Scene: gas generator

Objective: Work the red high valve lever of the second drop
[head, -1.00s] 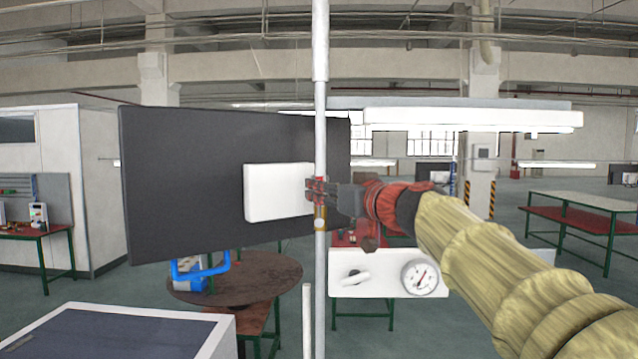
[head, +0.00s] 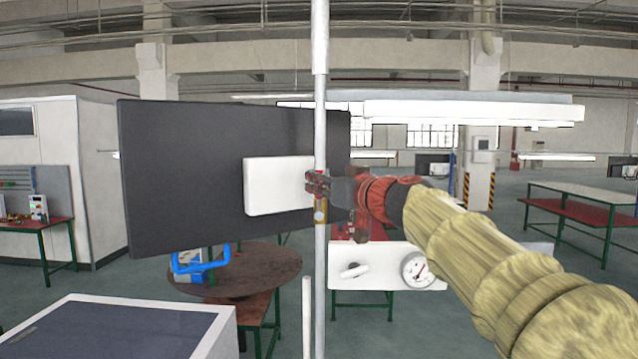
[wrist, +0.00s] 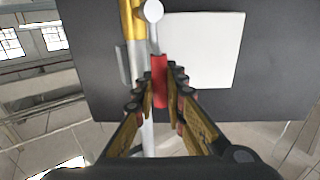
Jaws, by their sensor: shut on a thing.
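The red valve lever (wrist: 159,82) shows in the wrist view between the two fingers of my gripper (wrist: 160,95), which is shut on it. The lever's pale round hub (wrist: 153,11) sits beside a yellow pipe fitting (wrist: 132,20). In the head view my gripper (head: 322,184) comes from the right and meets the vertical grey pipe (head: 320,120) at valve height. There the fingers hide most of the lever and valve. A small brass-coloured part (head: 319,216) shows on the pipe just below the fingers.
A dark panel (head: 190,180) with a white box (head: 275,186) stands behind the pipe. A white board with a gauge (head: 417,270) is at the lower right. A round brown table (head: 262,268) with a blue-handled item (head: 200,262) is at the lower left.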

